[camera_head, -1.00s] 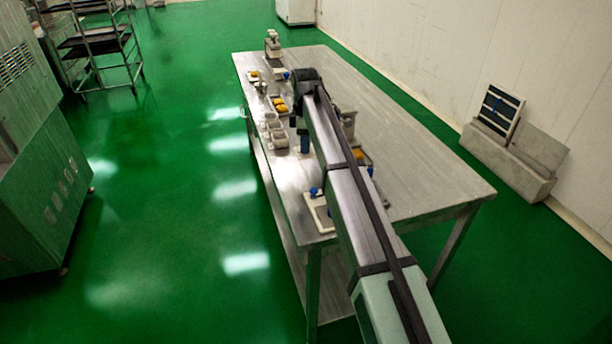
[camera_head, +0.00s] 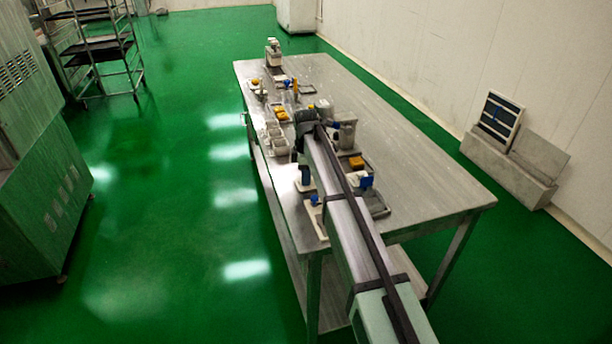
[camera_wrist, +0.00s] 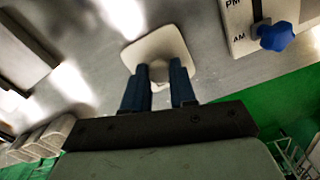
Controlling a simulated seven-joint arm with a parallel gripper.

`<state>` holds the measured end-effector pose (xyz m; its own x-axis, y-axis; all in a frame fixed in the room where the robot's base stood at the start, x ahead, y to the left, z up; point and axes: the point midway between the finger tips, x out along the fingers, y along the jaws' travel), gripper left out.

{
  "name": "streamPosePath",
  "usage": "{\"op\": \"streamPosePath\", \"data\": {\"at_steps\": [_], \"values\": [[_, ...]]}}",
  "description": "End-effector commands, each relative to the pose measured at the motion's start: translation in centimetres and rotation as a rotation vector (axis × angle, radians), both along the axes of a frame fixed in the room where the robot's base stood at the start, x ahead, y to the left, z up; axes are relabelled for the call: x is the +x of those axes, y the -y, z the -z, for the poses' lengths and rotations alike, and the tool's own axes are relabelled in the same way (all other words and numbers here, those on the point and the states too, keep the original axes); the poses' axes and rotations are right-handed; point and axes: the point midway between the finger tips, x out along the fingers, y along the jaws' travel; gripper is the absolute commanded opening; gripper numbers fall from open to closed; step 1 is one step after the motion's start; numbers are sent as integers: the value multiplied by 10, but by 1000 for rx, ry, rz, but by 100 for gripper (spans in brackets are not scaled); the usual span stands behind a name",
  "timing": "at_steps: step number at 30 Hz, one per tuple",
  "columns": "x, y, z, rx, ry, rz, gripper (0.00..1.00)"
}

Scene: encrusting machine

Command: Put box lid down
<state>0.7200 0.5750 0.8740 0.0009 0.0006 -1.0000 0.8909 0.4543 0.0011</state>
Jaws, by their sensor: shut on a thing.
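The box lid (camera_wrist: 160,38) is a pale, rounded square plate with a round knob in its middle. My gripper (camera_wrist: 159,72) has its two blue fingers shut on the knob in the wrist view. The lid hangs level or nearly so over the metal table (camera_wrist: 95,75); I cannot tell whether it touches the table. In the head view my gripper (camera_head: 305,174) is above the left edge area of the table, with the pale lid (camera_head: 308,187) just under its fingers. The matching box cannot be made out for sure.
A pale board (camera_wrist: 240,22) marked PM and AM, with a blue knob (camera_wrist: 275,36), lies close to the lid. White containers (camera_head: 274,132) stand farther along the left side. A tray (camera_head: 377,205) lies to the right. The table's right half is clear.

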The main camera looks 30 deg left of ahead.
Motion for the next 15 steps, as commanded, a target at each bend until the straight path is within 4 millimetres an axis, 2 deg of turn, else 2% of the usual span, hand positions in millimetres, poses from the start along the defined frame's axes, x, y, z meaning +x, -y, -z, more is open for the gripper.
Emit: {"op": "streamPosePath", "data": {"at_steps": [8,9,15], "values": [[0,0,3,0,-1,0,0],[0,0,2,0,0,0,30],[0,0,2,0,0,0,49]]}}
